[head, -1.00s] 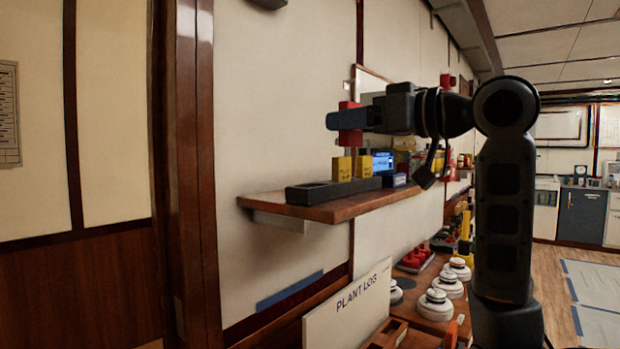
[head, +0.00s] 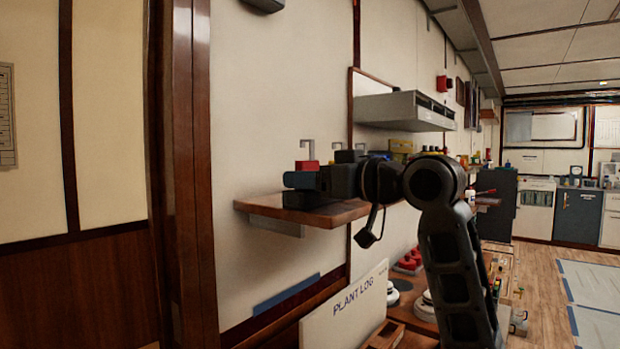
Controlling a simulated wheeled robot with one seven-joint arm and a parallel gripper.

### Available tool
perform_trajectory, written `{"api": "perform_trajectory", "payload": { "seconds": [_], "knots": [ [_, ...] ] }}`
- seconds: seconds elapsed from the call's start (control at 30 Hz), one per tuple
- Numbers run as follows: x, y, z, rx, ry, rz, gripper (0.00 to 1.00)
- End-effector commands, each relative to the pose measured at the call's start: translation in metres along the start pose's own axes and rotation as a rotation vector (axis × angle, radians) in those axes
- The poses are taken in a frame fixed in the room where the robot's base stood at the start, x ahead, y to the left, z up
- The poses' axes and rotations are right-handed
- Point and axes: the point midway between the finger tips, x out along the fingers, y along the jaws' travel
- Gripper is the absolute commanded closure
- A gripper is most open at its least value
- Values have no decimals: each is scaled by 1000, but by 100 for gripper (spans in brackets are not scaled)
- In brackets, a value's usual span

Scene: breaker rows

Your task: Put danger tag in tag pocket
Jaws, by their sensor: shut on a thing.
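My gripper (head: 301,180), with blue finger surfaces, is low over the left part of the wooden shelf. It is shut on a red piece, likely the danger tag (head: 307,165), whose top shows just above the fingers; the fingers hide the rest. A thin grey hooked piece stands above the red top; I cannot tell whether it belongs to it. A dark tray (head: 304,200) on the shelf is directly below the fingers in the picture; I cannot tell whether they touch. I cannot make out which thing is the tag pocket.
The wooden shelf (head: 262,206) juts from the white wall. A grey box-like unit (head: 405,110) is on the wall beyond it. The plant log board (head: 345,312) stands below, near a lower bench with red and white items. A wooden post (head: 190,150) is at left.

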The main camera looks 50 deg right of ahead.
Motion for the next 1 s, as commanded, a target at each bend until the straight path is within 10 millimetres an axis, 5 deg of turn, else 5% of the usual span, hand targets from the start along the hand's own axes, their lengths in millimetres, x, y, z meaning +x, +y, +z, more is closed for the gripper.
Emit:
{"api": "perform_trajectory", "payload": {
  "seconds": [0.27,0.3,0.53,0.87,1.0],
  "knots": [
    [0,0,4,0,0,-1,73],
    [0,0,3,0,0,0,41],
    [0,0,3,0,-1,0,19],
    [0,0,-2,-1,0,0,17],
    [-17,1,0,0,2,2,17]
  ]
}}
